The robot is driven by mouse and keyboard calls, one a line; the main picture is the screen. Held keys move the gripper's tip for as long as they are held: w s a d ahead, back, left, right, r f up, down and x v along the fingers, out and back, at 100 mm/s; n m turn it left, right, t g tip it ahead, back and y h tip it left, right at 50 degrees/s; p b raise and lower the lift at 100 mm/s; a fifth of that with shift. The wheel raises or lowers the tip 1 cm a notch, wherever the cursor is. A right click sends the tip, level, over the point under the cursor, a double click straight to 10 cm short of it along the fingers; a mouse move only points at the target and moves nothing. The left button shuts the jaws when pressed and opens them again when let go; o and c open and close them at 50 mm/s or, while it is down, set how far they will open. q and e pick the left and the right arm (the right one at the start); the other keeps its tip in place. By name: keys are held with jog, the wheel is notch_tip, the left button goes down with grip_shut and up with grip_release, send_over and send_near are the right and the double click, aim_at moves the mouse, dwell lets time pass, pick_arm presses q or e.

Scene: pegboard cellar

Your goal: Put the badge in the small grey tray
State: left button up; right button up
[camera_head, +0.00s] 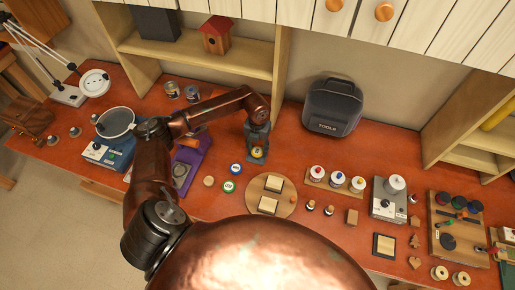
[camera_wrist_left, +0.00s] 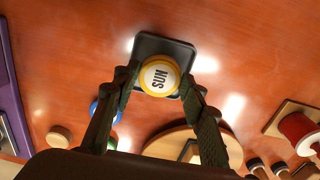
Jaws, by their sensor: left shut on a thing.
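My left gripper (camera_head: 257,149) is shut on a round badge (camera_head: 257,152) with a yellow rim and a white face. In the left wrist view the badge (camera_wrist_left: 160,76) reads "SUN" and sits between the two fingertips (camera_wrist_left: 160,82). The small grey tray (camera_wrist_left: 165,42) is dark and square with rounded corners. In that view the badge overlaps the tray's near part; the height between them is hard to tell. In the head view the gripper mostly hides the tray. My right gripper is not in view.
A blue badge (camera_head: 236,168), a green badge (camera_head: 229,186) and a wooden disc (camera_head: 209,181) lie left of the gripper. A round wooden board (camera_head: 287,203) with two square blocks is in front. A black tool case (camera_head: 333,106) stands behind right. Bare red tabletop (camera_head: 383,150) lies to the right.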

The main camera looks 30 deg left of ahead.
pick_arm(q)
jog(key=shift+f+b, duration=0.3)
jog(key=shift+f, duration=0.1)
dwell(0.4)
dwell(0.4)
dwell(0.7)
jog(key=o, duration=1)
jog(key=o, duration=0.4)
